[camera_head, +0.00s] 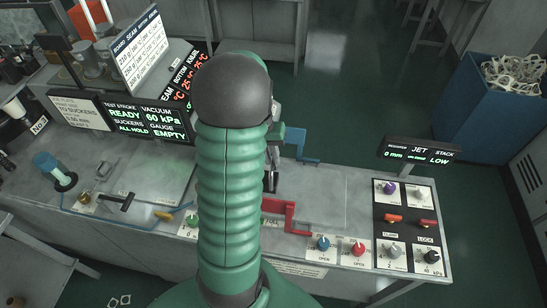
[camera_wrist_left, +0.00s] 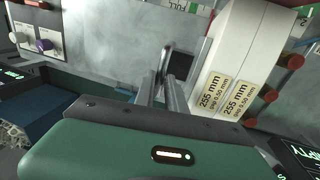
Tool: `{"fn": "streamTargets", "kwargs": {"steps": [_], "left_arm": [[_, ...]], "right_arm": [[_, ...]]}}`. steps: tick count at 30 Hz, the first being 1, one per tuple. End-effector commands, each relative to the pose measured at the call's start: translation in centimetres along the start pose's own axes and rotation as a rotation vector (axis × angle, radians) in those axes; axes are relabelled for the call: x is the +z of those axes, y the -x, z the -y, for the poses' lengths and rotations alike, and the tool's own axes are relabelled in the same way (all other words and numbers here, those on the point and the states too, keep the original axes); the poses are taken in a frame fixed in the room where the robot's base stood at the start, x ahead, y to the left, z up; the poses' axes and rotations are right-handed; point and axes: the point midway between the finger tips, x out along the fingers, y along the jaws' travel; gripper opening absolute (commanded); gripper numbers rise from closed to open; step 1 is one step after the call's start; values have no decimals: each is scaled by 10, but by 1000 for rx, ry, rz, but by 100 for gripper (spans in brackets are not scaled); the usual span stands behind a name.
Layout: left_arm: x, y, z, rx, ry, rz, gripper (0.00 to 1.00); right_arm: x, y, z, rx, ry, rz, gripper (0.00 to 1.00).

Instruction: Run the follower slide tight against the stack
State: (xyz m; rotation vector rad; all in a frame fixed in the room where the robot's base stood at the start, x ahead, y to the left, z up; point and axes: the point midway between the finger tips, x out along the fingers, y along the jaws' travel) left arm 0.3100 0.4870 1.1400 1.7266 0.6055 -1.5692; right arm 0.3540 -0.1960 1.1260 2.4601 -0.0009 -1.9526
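My left arm covers the middle of the head view. Its gripper (camera_head: 270,181) shows partly at the arm's right side, over the bench. In the left wrist view my left gripper's two metal fingers (camera_wrist_left: 165,85) stand close together with a narrow gap. A dark upright piece shows by their tips; I cannot tell whether they grip it. A white block stack (camera_wrist_left: 240,65) with "255 mm" labels stands right of the fingers, apart from them. I cannot tell which part is the follower slide. My right gripper is not in view.
A red bracket (camera_head: 288,218) and a blue bracket (camera_head: 297,146) sit by the arm. A control panel (camera_head: 407,223) with knobs and a small display (camera_head: 420,151) stand at right. A blue bin (camera_head: 495,110) stands beyond. The bench top between brackets and panel is clear.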

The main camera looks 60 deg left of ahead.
Motion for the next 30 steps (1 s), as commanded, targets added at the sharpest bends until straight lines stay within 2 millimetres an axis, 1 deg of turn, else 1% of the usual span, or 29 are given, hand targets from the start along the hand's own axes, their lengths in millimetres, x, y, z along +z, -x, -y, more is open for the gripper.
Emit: {"fn": "streamTargets", "kwargs": {"steps": [1, 3, 4, 12, 14, 16, 17, 20, 27, 30], "left_arm": [[0, 1, 0, 0, 1, 0, 23], [0, 0, 0, 0, 1, 2, 32], [1, 0, 0, 0, 1, 2, 34], [1, -1, -1, 0, 0, 6, 34], [1, 1, -1, 1, 0, 5, 34], [0, 9, -1, 1, -1, 3, 34], [0, 14, -1, 0, -1, 2, 34], [0, 38, -1, 0, -2, -1, 34], [-1, 109, 0, 0, -1, -2, 34], [-2, 134, 0, -1, 0, 2, 34]], "right_arm": [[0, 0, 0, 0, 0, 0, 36], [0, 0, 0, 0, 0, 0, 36], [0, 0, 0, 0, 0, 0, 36], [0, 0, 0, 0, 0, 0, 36], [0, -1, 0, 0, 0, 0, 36], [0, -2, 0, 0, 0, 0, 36], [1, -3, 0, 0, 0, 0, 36], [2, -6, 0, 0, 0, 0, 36], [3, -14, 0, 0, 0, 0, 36], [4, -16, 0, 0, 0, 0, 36]]}}
